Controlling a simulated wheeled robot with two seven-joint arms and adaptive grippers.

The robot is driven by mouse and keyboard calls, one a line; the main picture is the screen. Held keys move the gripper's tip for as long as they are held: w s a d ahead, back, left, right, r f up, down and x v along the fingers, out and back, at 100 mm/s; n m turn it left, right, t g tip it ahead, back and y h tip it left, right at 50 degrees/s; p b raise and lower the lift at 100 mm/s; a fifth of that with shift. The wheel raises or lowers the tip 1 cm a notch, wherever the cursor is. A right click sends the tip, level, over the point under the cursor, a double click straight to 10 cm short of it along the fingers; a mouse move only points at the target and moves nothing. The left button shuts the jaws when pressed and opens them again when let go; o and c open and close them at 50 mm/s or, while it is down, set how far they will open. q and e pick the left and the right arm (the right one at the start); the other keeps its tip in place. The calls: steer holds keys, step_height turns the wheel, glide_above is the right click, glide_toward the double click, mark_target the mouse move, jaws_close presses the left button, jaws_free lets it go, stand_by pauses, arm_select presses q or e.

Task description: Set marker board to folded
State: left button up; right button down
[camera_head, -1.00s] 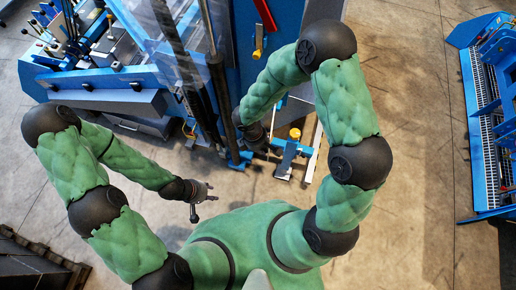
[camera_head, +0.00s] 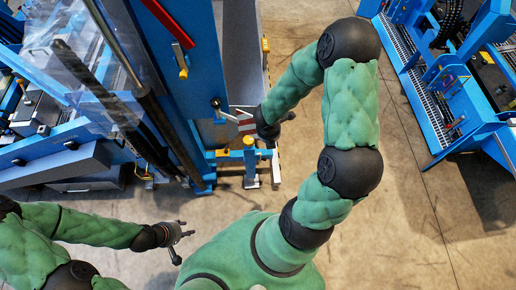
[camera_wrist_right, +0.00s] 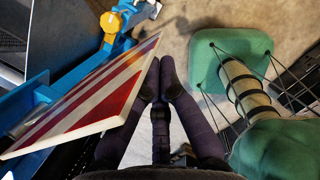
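The marker board (camera_wrist_right: 82,98) is a flat panel with red and white diagonal stripes. It slants across the left of the right wrist view, and a small part of it (camera_head: 244,121) shows in the head view at the blue machine's lower corner. My right gripper (camera_wrist_right: 160,64) has its two dark fingertips together just right of the board's edge, with nothing seen between them. Whether the left finger touches the board I cannot tell. In the head view the right gripper (camera_head: 287,117) is partly hidden by its wrist. My left gripper (camera_head: 184,246) is empty, its fingers apart, over bare floor.
The blue machine (camera_head: 195,85) with a red bar (camera_head: 168,23) rises left of the board. A blue bracket with a yellow knob (camera_head: 248,141) stands just below the board. Another blue machine (camera_head: 445,95) stands at right. Concrete floor between is clear.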

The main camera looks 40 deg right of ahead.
steer(key=w+d+n+t+y+p, duration=0.1)
steer(key=w+d+n+p, duration=0.5)
steer(key=d+p, duration=0.3)
steer(key=shift+w+d, duration=0.75)
steer(key=shift+w, duration=0.1)
steer(key=shift+w+d+r, duration=0.1)
steer(key=shift+r, duration=0.05)
